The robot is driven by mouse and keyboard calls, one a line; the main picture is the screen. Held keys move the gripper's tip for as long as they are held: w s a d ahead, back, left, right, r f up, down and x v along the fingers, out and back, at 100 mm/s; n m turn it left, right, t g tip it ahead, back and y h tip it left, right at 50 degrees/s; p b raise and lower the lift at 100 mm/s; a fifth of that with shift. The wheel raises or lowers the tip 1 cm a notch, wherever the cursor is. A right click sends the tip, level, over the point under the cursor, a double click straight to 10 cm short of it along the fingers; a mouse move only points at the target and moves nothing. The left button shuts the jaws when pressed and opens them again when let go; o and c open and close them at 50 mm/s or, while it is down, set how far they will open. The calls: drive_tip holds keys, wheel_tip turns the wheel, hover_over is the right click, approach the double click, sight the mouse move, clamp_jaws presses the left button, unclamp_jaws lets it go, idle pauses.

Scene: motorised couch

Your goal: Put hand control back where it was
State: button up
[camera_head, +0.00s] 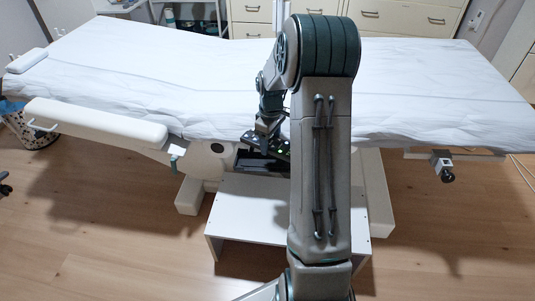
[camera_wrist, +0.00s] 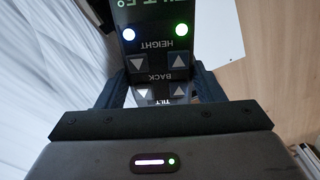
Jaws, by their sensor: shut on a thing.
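The hand control is a black handset with arrow buttons, a blue-white light and a green light. It fills the upper middle of the wrist view (camera_wrist: 155,50), and its labels read HEIGHT, BACK and TILT. My gripper (camera_wrist: 158,95) is shut on it, one finger on each side. In the head view the hand control (camera_head: 278,150) is at the near side of the couch, beside the white sheet, with my gripper (camera_head: 266,140) at it. A dark recess or holder (camera_head: 258,162) lies just below it. My arm hides part of this area.
The couch (camera_head: 150,80) with its white sheet spans the view. A padded armrest (camera_head: 95,120) sticks out at the near left. A low white step (camera_head: 245,205) stands below the handset. A clamp (camera_head: 442,165) hangs on the right rail.

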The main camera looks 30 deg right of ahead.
drive_tip(key=shift+w+a+f, duration=0.35)
drive_tip(key=shift+w+f, duration=0.05)
drive_tip(key=shift+f+b, duration=1)
drive_tip(key=shift+f, duration=0.85)
drive_tip(key=shift+f, duration=0.2)
drive_tip(key=o, duration=1.1)
drive_tip(key=shift+r, duration=0.1)
